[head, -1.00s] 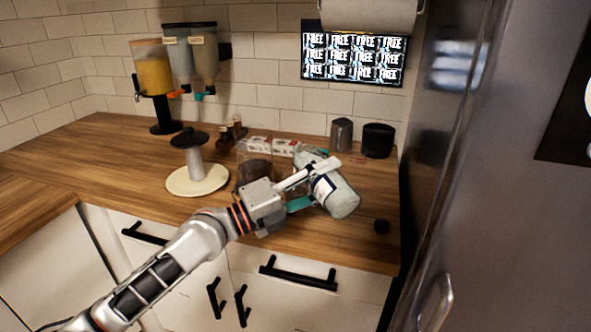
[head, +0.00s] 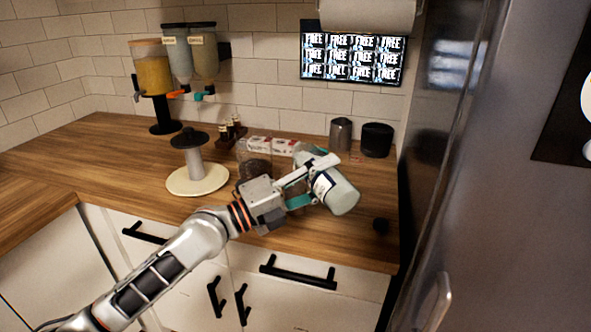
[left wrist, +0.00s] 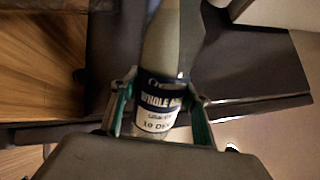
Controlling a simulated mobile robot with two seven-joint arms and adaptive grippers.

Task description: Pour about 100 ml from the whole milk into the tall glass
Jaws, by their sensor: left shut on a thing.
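The whole milk bottle (head: 338,193) is held tilted above the counter in the head view, its base toward the lower right and its upper end toward the upper left. My left gripper (head: 306,187) is shut around it, with teal pads at its sides. In the left wrist view the bottle's dark label reading "WHOLE" (left wrist: 158,104) lies between the two fingers. I cannot make out the tall glass; the area behind the gripper and bottle is partly hidden. No stream of milk can be made out. My right gripper is not in view.
A dark-filled jar (head: 256,170) stands behind the gripper. A grey canister (head: 341,134) and black canister (head: 377,140) stand at back right.

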